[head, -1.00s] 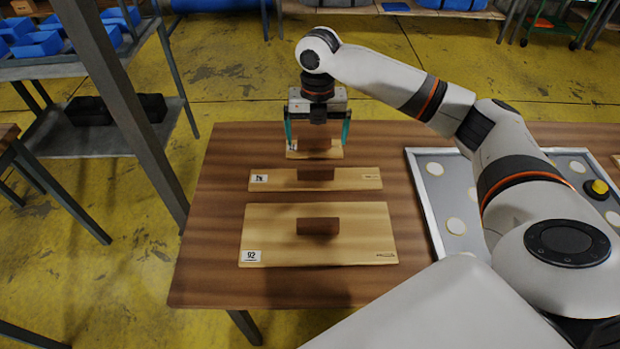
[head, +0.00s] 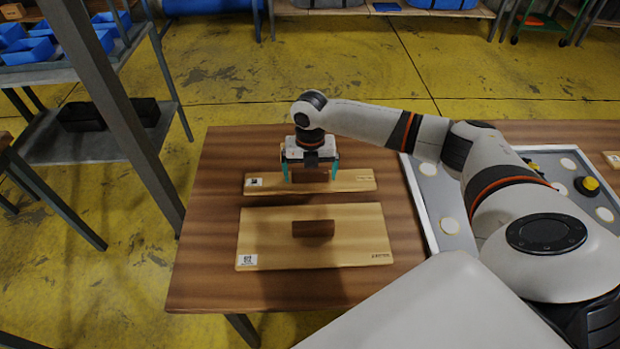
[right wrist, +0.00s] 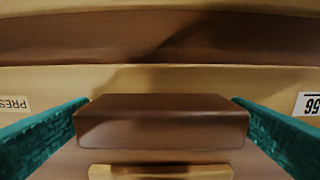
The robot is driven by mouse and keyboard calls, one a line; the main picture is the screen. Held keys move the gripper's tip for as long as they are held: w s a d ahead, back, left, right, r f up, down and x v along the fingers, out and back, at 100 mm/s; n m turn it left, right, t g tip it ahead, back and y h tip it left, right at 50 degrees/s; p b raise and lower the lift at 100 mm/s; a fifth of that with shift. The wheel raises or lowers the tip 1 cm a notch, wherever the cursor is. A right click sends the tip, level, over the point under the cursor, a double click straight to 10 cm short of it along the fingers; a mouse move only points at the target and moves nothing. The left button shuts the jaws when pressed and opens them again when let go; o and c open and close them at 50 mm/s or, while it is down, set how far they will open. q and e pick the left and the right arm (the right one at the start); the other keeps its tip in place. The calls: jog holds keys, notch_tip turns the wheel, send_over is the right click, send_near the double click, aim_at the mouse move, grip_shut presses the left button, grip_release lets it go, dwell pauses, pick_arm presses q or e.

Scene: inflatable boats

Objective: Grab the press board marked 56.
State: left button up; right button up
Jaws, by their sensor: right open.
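The press board marked 56 (head: 354,181) is a narrow light-wood board with a dark brown block handle, the middle board on the table. Its 56 label shows upside down at the right of the right wrist view, where the board (right wrist: 70,80) lies behind the handle (right wrist: 160,122). My right gripper (head: 311,172) is open above this board, with its teal fingers at either end of the handle. My left gripper is not in view.
A larger board (head: 270,225) with a brown handle lies nearer on the brown table (head: 220,290). A small light-wood board (right wrist: 160,172) lies beyond, hidden in the head view. A grey tray (head: 425,205) with round pale pieces stands right. A metal rack (head: 130,130) stands left.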

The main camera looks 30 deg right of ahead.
jog(key=c, duration=0.9)
